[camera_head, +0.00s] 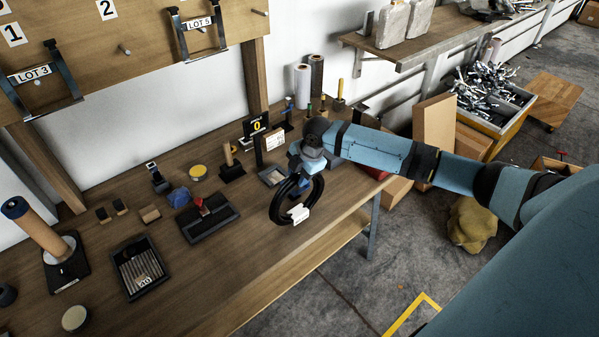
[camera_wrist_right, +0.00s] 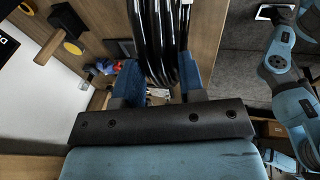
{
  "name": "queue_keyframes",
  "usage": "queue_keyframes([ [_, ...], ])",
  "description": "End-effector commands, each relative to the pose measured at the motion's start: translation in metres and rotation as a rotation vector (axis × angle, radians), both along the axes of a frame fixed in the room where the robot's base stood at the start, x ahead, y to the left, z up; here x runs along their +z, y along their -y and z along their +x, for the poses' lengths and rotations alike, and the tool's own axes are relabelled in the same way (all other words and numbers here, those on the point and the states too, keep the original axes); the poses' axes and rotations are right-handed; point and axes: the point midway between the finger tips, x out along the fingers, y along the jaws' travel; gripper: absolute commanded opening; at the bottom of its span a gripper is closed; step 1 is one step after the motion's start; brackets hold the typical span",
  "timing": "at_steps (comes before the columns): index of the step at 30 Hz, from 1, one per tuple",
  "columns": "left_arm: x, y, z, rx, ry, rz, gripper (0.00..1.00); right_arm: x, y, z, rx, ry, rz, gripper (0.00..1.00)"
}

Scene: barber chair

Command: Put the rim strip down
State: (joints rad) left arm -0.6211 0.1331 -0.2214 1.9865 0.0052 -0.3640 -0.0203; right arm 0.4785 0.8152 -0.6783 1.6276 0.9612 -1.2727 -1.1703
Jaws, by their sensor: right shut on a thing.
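The rim strip (camera_head: 275,208) is a black coil of several loops with a white label on its lower part. It hangs upright from my right gripper (camera_head: 302,177) over the workbench, near its front edge. In the right wrist view the black loops (camera_wrist_right: 160,35) pass between the two blue fingers of my right gripper (camera_wrist_right: 158,82), which is shut on them. I cannot tell whether the bottom of the coil touches the bench top. My left gripper shows in neither view.
Bare wood lies left of the coil along the front.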

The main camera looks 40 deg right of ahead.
Motion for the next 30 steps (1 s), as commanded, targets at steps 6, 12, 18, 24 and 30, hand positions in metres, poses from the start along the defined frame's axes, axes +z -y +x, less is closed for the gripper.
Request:
queue_keyframes([
  [6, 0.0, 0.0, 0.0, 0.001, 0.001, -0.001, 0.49, 0.001, 0.0, 0.001, 0.0, 0.003, 0.0, 0.0],
  [12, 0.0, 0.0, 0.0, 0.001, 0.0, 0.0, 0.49, -0.003, 0.0, 0.0, 0.0, 0.001, 0.0, 0.5],
  [18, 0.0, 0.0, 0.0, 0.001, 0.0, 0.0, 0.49, -0.003, 0.0, 0.0, 0.0, 0.001, 0.0, 0.62],
  [24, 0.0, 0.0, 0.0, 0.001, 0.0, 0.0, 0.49, 0.001, 0.0, 0.001, 0.0, 0.002, 0.0, 0.62],
  [30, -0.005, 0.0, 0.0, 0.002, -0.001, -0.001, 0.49, 0.029, 0.006, -0.006, 0.0, 0.005, -0.001, 0.62],
])
